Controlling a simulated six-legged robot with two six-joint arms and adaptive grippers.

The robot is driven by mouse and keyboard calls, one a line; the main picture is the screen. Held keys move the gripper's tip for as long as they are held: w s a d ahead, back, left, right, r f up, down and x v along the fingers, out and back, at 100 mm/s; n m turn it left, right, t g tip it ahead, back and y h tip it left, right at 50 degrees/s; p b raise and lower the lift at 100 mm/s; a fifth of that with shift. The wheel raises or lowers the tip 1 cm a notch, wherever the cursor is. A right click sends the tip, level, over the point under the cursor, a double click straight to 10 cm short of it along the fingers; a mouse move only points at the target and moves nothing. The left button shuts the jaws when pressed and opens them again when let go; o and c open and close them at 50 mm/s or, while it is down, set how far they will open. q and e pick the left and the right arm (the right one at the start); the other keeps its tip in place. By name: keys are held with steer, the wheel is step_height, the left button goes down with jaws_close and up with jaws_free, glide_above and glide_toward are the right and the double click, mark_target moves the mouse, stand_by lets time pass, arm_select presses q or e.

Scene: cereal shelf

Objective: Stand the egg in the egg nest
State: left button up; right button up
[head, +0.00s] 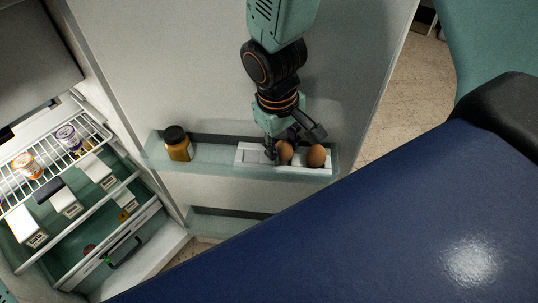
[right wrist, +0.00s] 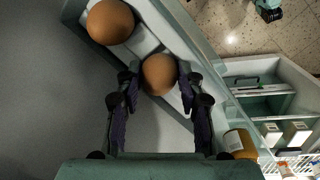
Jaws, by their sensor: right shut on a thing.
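A brown egg (head: 285,154) is between the fingers of my right gripper (head: 292,143), at the white egg nest (head: 250,154) in the fridge door's shelf. In the right wrist view the same egg (right wrist: 160,72) shows between the dark fingertips, and the gripper is shut on it. The egg is low over the nest; whether its underside touches the nest is hidden. A second brown egg (head: 316,156) sits right beside it at the nest's right end, and in the wrist view (right wrist: 110,22) at the upper left. My left gripper is not in view.
A jar with a dark lid (head: 177,144) stands at the left of the door shelf (head: 215,168). The open fridge with a wire rack (head: 45,165) and several packages is at the left. A large blue surface (head: 400,220) fills the lower right.

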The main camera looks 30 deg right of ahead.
steer(key=shift+w, duration=0.2)
steer(key=shift+s, duration=0.2)
steer(key=shift+f, duration=0.25)
steer(key=o, duration=0.9)
steer(key=shift+w+f, duration=0.1)
steer(key=shift+w, duration=0.1)
steer(key=shift+o, duration=1.4)
steer(key=shift+s, duration=0.2)
